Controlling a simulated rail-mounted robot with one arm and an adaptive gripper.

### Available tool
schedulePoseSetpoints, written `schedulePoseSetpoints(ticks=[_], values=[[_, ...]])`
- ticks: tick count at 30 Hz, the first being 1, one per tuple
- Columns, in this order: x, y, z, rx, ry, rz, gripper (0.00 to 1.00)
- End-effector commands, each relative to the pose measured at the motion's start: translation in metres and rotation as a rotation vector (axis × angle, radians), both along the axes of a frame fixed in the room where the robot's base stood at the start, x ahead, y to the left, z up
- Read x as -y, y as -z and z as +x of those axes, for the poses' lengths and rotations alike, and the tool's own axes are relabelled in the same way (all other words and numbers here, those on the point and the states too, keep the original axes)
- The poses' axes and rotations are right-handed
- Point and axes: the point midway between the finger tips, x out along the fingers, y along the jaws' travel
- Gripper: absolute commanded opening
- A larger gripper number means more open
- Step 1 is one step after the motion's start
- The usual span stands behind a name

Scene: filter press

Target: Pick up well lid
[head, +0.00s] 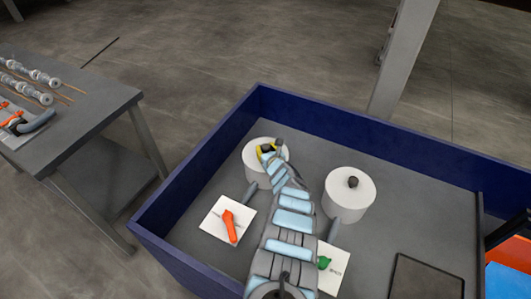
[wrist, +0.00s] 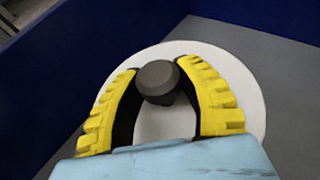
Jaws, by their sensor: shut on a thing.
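A white round well lid (wrist: 165,122) with a dark knob (wrist: 158,80) fills the middle of the wrist view. My gripper (wrist: 160,88) has its two yellow ribbed fingers on either side of the knob and is shut on it. In the head view my gripper (head: 268,152) is at the left white cylinder (head: 257,172), whose top is partly covered by my arm. A second white cylinder (head: 346,203) with a dark knob (head: 352,181) stands to the right. I cannot tell whether the held lid is raised from the cylinder.
Blue walls (head: 190,165) surround the grey floor holding both cylinders. A white plate with an orange handle (head: 229,225) is at the front left, and one with a green handle (head: 323,262) is right of my arm. A grey table (head: 95,115) stands at left.

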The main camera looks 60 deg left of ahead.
Motion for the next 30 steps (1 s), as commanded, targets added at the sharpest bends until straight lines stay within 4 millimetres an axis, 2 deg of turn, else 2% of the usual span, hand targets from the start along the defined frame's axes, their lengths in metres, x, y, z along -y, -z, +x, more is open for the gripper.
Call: schedulePoseSetpoints(ticks=[5, 11, 30], values=[[0.0, -0.008, 0.001, 0.0, 0.001, 0.0, 0.0], [0.001, -0.038, 0.002, 0.001, 0.001, 0.003, 0.0], [0.03, -0.081, -0.027, -0.003, 0.002, 0.001, 0.0]])
